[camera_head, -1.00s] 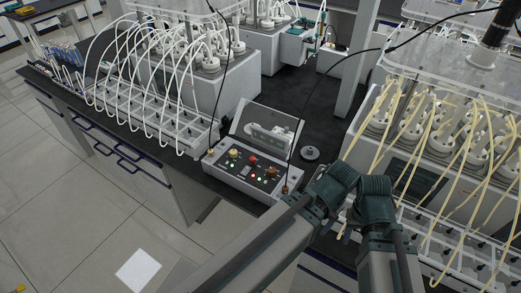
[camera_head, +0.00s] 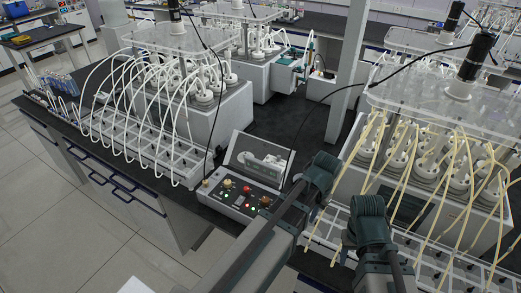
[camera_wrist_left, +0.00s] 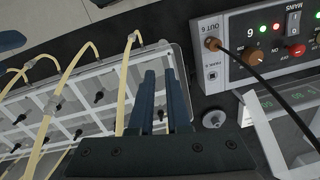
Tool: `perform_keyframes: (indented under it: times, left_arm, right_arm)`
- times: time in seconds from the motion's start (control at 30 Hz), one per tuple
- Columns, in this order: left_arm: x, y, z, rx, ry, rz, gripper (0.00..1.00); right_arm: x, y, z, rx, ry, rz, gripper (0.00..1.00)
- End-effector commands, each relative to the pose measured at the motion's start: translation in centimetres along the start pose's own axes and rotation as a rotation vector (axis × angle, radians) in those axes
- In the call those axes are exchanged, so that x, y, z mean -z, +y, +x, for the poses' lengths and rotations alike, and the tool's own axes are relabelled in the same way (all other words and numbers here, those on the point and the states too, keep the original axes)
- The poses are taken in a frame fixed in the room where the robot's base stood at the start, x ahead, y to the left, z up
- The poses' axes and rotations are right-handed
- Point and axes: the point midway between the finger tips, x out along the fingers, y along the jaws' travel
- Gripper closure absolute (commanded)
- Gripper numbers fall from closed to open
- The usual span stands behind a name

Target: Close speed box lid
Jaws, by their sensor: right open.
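The speed box (camera_head: 238,198) is a grey control box with knobs and red and green lights, on the dark bench. Its lid (camera_head: 262,160) stands open, tilted up behind the control panel. The box (camera_wrist_left: 265,50) and part of the lid (camera_wrist_left: 288,125) also show in the left wrist view. My left gripper (camera_wrist_left: 163,75) has dark fingers, apart from the box and lid, over the tray with yellow tubes; a narrow gap shows between them.
White-tubed racks (camera_head: 140,140) stand left of the box, and a reactor with yellow tubes (camera_head: 430,160) stands close on the right. A black cable rises from the box. A small round disc (camera_wrist_left: 214,118) lies beside the box. Dark bench behind the lid is clear.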

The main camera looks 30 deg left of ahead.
Motion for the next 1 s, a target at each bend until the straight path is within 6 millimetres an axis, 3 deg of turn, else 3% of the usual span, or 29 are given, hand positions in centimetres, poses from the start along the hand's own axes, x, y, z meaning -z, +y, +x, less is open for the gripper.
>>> perform_keyframes:
  times: [0.03,0.1,0.2,0.4,0.5,0.7,0.8,1.0]
  left_arm:
    - [4.4,-3.8,-3.7,-0.013,0.009,-0.042,0.96]
    - [7.6,-8.1,-5.6,-0.029,0.022,-0.079,1.00]
    - [10.8,-13.8,-7.7,-0.046,0.042,-0.123,1.00]
    - [14.3,-23.1,-10.5,-0.066,0.072,-0.186,1.00]
    - [17.3,-26.0,-9.4,-0.069,0.068,-0.171,1.00]
    - [20.6,-31.0,-9.3,-0.074,0.066,-0.156,1.00]
    - [21.1,-32.0,-9.3,-0.075,0.065,-0.153,1.00]
    - [21.1,-32.1,-9.2,-0.075,0.065,-0.150,1.00]
  right_arm:
    - [-0.2,0.3,-3.7,0.000,0.000,0.001,0.50]
    - [-0.4,0.5,-5.8,0.001,-0.001,0.003,0.50]
    - [-0.5,0.8,-8.1,0.001,-0.001,0.005,0.50]
    - [-0.7,1.0,-11.3,0.002,-0.002,0.007,0.50]
    - [-0.6,0.9,-10.2,0.002,-0.002,0.007,0.50]
    - [-0.6,1.0,-10.4,0.002,-0.001,0.007,0.50]
    - [-0.6,1.0,-10.4,0.002,-0.001,0.007,0.50]
    - [-0.6,0.9,-10.3,0.002,-0.001,0.007,0.50]
